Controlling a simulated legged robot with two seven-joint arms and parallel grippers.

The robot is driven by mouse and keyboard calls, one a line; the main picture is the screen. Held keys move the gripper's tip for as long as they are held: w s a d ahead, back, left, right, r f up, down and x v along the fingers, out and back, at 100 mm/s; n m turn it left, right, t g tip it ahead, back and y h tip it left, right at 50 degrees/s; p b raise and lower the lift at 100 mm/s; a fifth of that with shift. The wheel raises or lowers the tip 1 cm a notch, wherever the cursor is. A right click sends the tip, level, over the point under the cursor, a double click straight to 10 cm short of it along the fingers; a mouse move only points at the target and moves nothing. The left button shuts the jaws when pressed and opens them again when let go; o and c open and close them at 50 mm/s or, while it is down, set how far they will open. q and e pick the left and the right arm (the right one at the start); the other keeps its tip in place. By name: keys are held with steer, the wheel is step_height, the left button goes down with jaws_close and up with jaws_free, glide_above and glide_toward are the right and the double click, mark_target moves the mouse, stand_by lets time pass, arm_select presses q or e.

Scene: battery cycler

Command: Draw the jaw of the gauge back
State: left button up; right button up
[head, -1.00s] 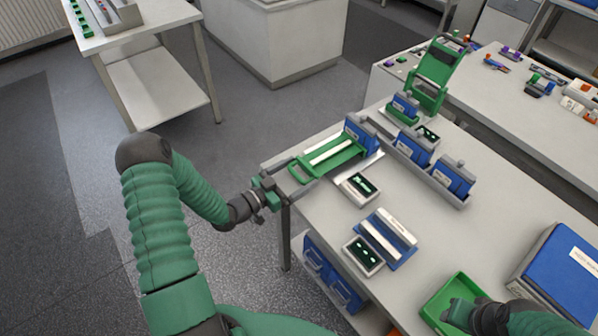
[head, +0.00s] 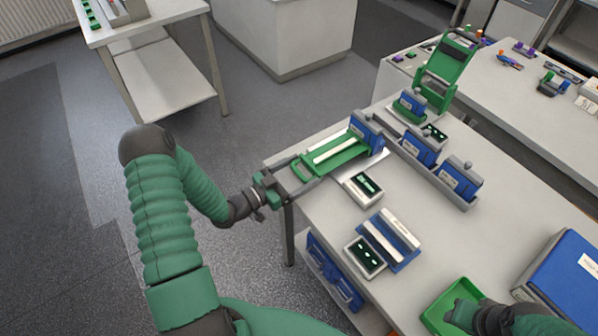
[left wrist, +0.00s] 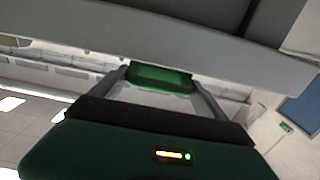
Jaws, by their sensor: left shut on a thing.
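The gauge, as far as I can tell, is the green sliding piece (head: 345,149) with a white strip along it and a loop handle at its near left end. A blue block (head: 367,128) stands at its far end. My left gripper (head: 303,172) reaches in from the left, over the table's edge, and is shut on the green handle (head: 299,168). In the left wrist view a green bar (left wrist: 160,78) sits between my two fingers. My right gripper (head: 462,312) is low over a green tray; its fingers are not clear.
Small display units (head: 366,188) and a blue block with a pale bar (head: 388,240) stand on the table (head: 440,240). A grey rack (head: 462,203) holds blue blocks behind. The green tray (head: 437,312) and a blue box (head: 570,270) are at the right. Open floor lies left.

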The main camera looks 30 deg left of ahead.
arm_select(q)
steer(key=shift+w+r, duration=0.1)
steer(key=shift+r, duration=0.1)
stand_by(0.6)
steer(key=o, duration=1.9)
steer(key=shift+c, duration=0.2)
steer(key=shift+f, duration=0.1)
arm_select(e)
steer(key=shift+a, duration=0.15)
